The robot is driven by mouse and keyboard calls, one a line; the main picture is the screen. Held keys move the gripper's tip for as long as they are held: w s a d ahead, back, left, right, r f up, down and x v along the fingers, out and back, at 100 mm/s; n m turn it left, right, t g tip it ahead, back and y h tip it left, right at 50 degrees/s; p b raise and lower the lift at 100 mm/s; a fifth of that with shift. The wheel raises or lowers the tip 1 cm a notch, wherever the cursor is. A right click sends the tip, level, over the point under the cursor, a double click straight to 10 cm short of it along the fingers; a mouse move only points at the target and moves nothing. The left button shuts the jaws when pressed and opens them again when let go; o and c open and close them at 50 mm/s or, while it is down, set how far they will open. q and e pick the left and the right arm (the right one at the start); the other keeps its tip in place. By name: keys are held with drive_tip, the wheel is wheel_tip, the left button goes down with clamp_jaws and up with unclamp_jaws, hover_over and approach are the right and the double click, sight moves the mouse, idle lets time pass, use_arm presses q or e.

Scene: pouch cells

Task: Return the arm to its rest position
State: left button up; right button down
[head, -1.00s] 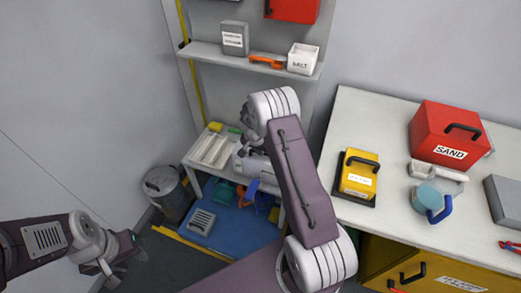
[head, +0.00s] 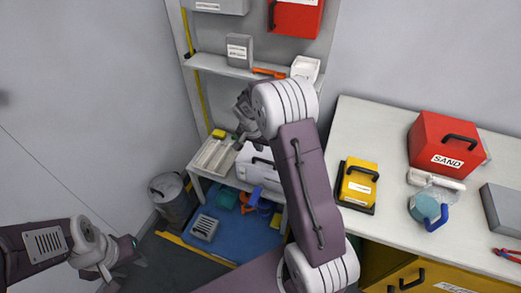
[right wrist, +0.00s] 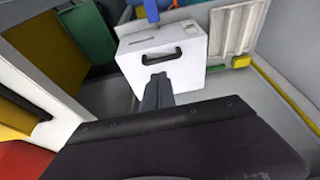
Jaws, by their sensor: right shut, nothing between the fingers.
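My right arm rises through the middle of the head view, and its gripper (head: 243,112) is raised in front of the shelf unit, above the low bench. In the right wrist view my right gripper (right wrist: 157,92) is shut and empty, with a white box (right wrist: 190,45) with a black handle beyond it. The same white box (head: 262,166) stands on the low bench in the head view, partly hidden by my arm. My left gripper (head: 112,280) hangs at the lower left, and its fingers are too unclear to read.
A white shelf (head: 215,66) holds a grey box (head: 239,48) and a white bin (head: 305,68) close behind my right arm. The counter (head: 390,125) at right holds a red SAND box (head: 445,145) and a yellow box (head: 359,183). A grey bin (head: 172,197) stands at left.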

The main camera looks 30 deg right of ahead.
drive_tip(key=shift+r, duration=0.1)
wheel_tip(320, 180, up, 6)
drive_tip(key=a+r+t+p, duration=0.1)
drive_tip(key=a+p, duration=0.1)
drive_tip(key=s+a+r+n+y+p, duration=0.1)
drive_tip(key=s+a+r+n+p, duration=0.15)
drive_tip(key=s+a+r, duration=0.35)
drive_tip(key=s+a+f+n+g+y, duration=0.1)
drive_tip(key=s+a+f+n, duration=0.1)
drive_tip(key=s, duration=0.6)
drive_tip(key=s+a+f+n+g+y, duration=0.1)
drive_tip(key=s+a+f+n, duration=0.1)
drive_tip(key=s+n, duration=0.3)
drive_tip(key=s+f, duration=0.1)
drive_tip(key=s, duration=0.2)
drive_tip(key=shift+f+p, duration=0.35)
drive_tip(key=shift+s, duration=0.1)
